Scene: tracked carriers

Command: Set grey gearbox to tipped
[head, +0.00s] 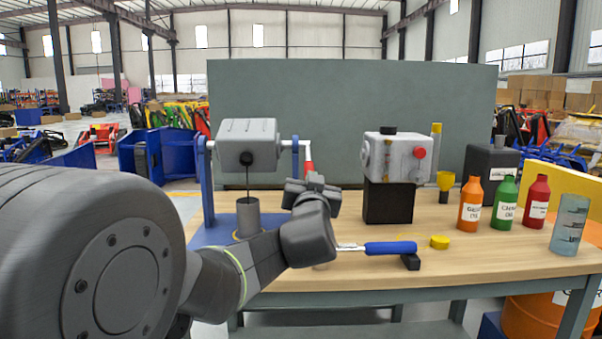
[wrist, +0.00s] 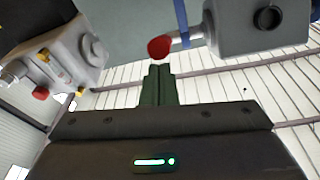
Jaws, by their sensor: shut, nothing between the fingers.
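The grey gearbox (head: 248,145) hangs between blue posts, its ribbed top facing up and its dark round port facing forward. A thin dark stream runs from the port into a grey cup (head: 248,217) below. A red handle (head: 309,160) sits at the gearbox's right side. My gripper (head: 315,180) is shut and empty just below that handle. In the wrist view, my closed fingers (wrist: 158,68) point at the red handle (wrist: 160,47), with a small apparent gap; contact is unclear. The gearbox (wrist: 258,25) shows at upper right there.
A second, pale gearbox (head: 398,157) with a red cap stands on a black block (head: 388,203) to the right. A blue-handled tool (head: 390,247), a yellow cap (head: 439,242), bottles (head: 469,205) and a beaker (head: 569,225) occupy the bench's right side.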

